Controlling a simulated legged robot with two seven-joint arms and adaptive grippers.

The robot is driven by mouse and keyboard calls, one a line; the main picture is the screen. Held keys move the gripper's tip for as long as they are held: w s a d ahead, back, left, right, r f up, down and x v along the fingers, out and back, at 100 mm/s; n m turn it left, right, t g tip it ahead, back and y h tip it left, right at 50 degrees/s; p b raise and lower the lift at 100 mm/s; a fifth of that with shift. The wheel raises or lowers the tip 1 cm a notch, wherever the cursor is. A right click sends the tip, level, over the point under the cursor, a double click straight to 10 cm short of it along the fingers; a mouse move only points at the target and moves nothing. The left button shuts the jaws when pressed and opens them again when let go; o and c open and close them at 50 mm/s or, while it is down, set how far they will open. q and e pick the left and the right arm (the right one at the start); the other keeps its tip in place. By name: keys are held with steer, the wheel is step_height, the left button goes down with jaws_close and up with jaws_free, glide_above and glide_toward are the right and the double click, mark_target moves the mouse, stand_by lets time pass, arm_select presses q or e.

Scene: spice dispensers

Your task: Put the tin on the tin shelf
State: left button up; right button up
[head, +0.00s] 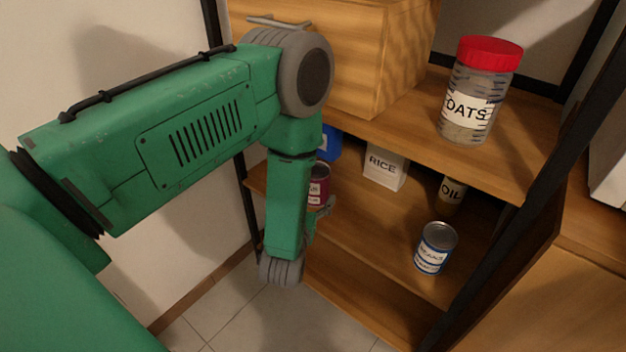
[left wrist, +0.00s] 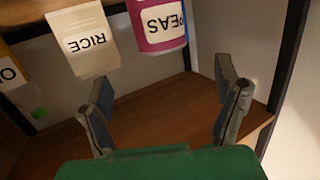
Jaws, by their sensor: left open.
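A magenta tin (head: 319,186) stands on the middle shelf at its left end, partly hidden by my left arm. In the left wrist view the magenta tin (left wrist: 157,38) reads PEAS and sits at the top edge, beyond the fingertips. A blue and white tin (head: 435,249) stands upright near the front of the same shelf (head: 385,233), to the right. My left gripper (head: 322,209) is by the shelf's left front, close to the magenta tin. In the wrist view the left gripper (left wrist: 165,75) has its fingers spread with nothing between them. My right gripper is out of view.
A white RICE box (head: 385,168), an OIL container (head: 452,193) and a blue item (head: 328,143) stand farther back. A red-lidded OATS jar (head: 478,90) and a wooden box (head: 350,55) are on the shelf above. Dark posts frame the rack.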

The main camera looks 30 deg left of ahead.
arm_select(q)
steer(key=s+d+f+m+g+h, duration=0.35)
steer(key=s+f+g, duration=0.4)
steer(key=s, duration=0.45)
steer(key=s+d+f+g+h, duration=0.1)
steer(key=s+g, duration=0.2)
steer(key=s, duration=0.5)
steer(key=s+m+g+h, duration=0.1)
steer(key=s+g, duration=0.3)
steer(key=s, duration=0.5)
steer(key=shift+s+d+f+h, duration=0.3)
steer(key=shift+d+f+h, duration=0.05)
steer(key=shift+d, duration=0.05)
steer(key=shift+m, duration=0.25)
